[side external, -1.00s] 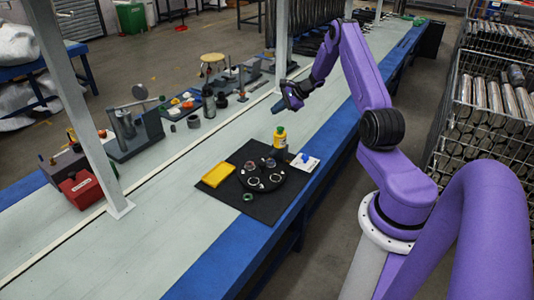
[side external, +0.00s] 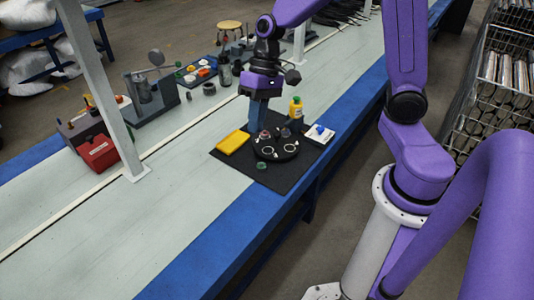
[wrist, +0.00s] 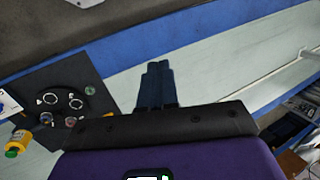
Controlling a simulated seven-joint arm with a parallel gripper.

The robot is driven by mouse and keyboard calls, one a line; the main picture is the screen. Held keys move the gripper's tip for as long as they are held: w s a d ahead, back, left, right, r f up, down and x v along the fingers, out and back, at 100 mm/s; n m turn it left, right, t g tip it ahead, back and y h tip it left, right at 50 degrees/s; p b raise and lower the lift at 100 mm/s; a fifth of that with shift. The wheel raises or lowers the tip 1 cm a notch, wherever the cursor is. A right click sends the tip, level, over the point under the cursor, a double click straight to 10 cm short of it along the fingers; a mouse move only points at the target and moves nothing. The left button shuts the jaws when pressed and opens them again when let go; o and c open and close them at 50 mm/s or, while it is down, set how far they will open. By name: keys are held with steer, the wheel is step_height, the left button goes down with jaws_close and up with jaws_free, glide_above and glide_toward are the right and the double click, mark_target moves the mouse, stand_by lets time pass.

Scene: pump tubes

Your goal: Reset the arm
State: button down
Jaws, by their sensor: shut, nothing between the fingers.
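My gripper (side external: 257,122) points down over the far-left part of the black mat (side external: 262,180) in the side view. In the wrist view its two fingers (wrist: 157,75) are together, with nothing between them. A round black plate (side external: 276,156) with several rings and small parts sits on the mat. It also shows at the left of the wrist view (wrist: 62,117). From the side, I cannot tell how high the fingertips are above the mat.
A red box (side external: 98,153) and a post (side external: 105,100) stand to the left. The near bench surface (side external: 165,225) is clear.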

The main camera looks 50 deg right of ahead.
steer(key=s+d+r+n+t+h, duration=0.1)
steer(key=s+n+h, duration=0.3)
steer(key=s+n, duration=0.9)
steer(key=s+d+r, duration=0.1)
steer(key=s, duration=0.5)
